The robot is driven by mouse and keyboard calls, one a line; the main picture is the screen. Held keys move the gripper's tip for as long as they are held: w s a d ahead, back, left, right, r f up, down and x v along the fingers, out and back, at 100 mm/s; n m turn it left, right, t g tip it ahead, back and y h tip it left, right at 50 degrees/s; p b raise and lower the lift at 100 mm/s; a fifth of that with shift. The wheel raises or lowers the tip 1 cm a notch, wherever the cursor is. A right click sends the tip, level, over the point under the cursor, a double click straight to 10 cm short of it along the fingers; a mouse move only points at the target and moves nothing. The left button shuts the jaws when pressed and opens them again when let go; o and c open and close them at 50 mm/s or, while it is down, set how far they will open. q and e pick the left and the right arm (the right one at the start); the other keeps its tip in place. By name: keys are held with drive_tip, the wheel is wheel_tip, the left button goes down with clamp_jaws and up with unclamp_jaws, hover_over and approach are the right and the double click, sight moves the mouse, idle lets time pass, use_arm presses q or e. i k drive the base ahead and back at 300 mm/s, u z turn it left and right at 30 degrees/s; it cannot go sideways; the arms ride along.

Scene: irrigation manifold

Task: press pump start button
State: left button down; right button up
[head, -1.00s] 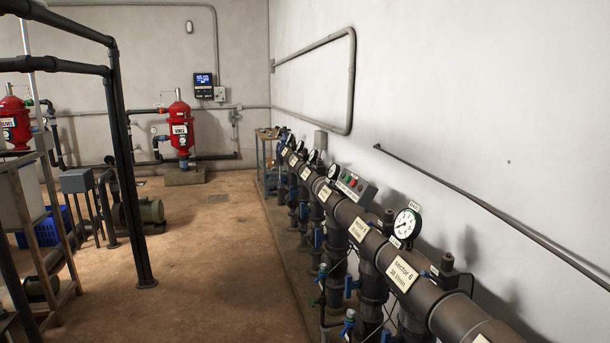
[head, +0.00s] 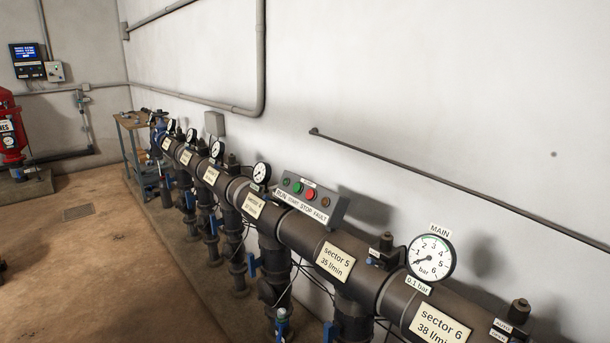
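A grey control box (head: 338,207) sits behind the manifold pipe, against the white wall, in the middle of the head view. Its label strip (head: 301,208) reads RUN, START, STOP, FAULT. On its top face are a small green lamp (head: 286,181) at the left, a green button (head: 297,187), a red button (head: 310,194) and an amber lamp (head: 324,201). The green button lines up with START. Neither of my grippers shows in the head view.
The dark manifold pipe (head: 300,232) runs along the wall with valves below. The main gauge (head: 431,257) reads low; its tag says 0.1 bar. A wall rail (head: 440,180) runs above. A bench (head: 128,150) stands at the far end.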

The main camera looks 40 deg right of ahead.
sight(296, 187)
drive_tip(key=z, duration=0.85)
drive_tip(key=i, duration=0.95)
drive_tip(key=z, duration=0.9)
